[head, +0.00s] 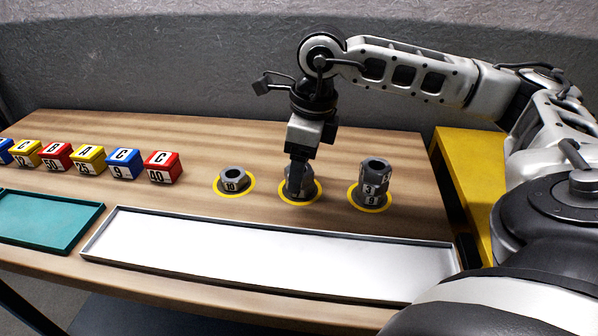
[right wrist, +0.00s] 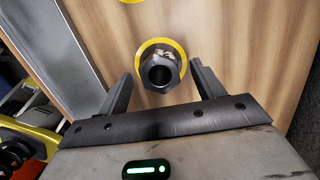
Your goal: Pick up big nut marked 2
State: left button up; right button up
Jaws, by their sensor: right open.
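A dark grey hex nut (head: 292,190) stands in the middle yellow ring on the wooden table, partly hidden by my gripper in the head view. Its mark cannot be read there. My right gripper (head: 299,160) points down right over it. In the right wrist view a nut (right wrist: 160,69) with a dark bore sits in a yellow ring, and the open fingers of the gripper (right wrist: 162,76) stand on either side of it, apart from it. Pale marks on its side are too small to read. My left gripper is not in view.
A nut marked 10 (head: 233,180) sits in the left ring. A stack of nuts (head: 373,183), showing 3 and 9, stands in the right ring. A white tray (head: 270,250) and a green tray (head: 45,220) lie in front. Several lettered blocks (head: 163,167) line the left.

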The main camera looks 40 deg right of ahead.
jog(key=c, duration=1.2)
